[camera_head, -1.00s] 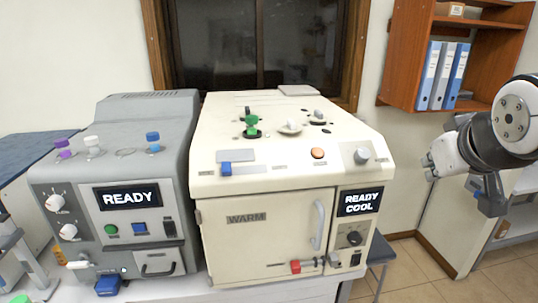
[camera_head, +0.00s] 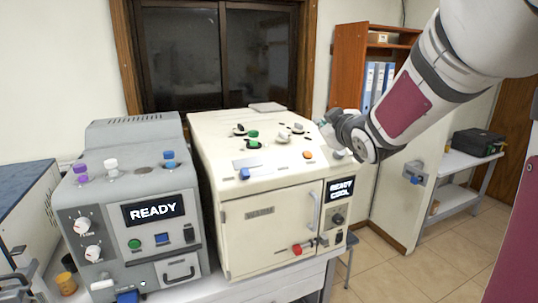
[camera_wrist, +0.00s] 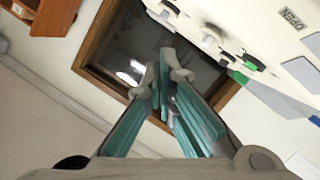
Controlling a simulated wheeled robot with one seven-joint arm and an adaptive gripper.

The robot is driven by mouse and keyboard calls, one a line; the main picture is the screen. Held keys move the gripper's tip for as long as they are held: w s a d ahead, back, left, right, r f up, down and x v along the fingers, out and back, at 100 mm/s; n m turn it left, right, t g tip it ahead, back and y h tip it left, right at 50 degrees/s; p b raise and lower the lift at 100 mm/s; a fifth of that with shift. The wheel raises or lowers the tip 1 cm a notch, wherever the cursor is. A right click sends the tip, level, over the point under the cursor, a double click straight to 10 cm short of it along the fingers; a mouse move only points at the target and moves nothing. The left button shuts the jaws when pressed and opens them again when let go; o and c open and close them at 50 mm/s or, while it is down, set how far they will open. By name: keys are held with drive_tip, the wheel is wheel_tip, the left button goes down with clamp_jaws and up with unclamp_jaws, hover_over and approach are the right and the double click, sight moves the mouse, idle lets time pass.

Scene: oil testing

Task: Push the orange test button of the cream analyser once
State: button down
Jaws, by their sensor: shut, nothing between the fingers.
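The cream analyser (camera_head: 262,232) stands on the bench in the middle of the head view. Its orange test button (camera_head: 308,154) is on the sloped top panel, towards the right. Its display reads READY COOL. My gripper (camera_head: 326,124) is above the right rear part of the analyser's top, behind and to the right of the button and apart from it. In the wrist view, my gripper (camera_wrist: 162,62) has its teal-padded fingers together and empty. Part of the analyser's top (camera_wrist: 285,22) shows there at the upper right. I cannot make out the orange button in the wrist view.
A grey analyser (camera_head: 125,225) reading READY stands left of the cream one. Green, white and black knobs stick up from the cream top, with a blue slider (camera_head: 244,174) at its front. A window (camera_head: 220,60) and an orange-brown shelf (camera_head: 348,70) are behind. Open floor lies right.

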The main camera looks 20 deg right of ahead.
sight(308, 154)
drive_tip(key=w+f+b, duration=0.1)
drive_tip(key=f+b, duration=0.1)
drive_tip(key=w+f+b, duration=0.2)
drive_tip(key=f, duration=0.1)
drive_tip(key=w+f+b, duration=0.2)
drive_tip(key=shift+f, duration=0.15)
idle(0.3)
drive_tip(key=shift+w+f, duration=0.1)
idle(1.3)
drive_tip(key=shift+w+f, duration=0.2)
drive_tip(key=shift+w+f+b, duration=0.2)
drive_tip(key=shift+f+b, duration=0.15)
drive_tip(key=shift+b, duration=0.15)
idle(0.7)
drive_tip(key=shift+s+r, duration=0.1)
drive_tip(key=shift+r, duration=0.05)
drive_tip(key=shift+s+r+p, duration=0.4)
drive_tip(key=shift+r+p, duration=0.15)
drive_tip(key=shift+p, duration=0.05)
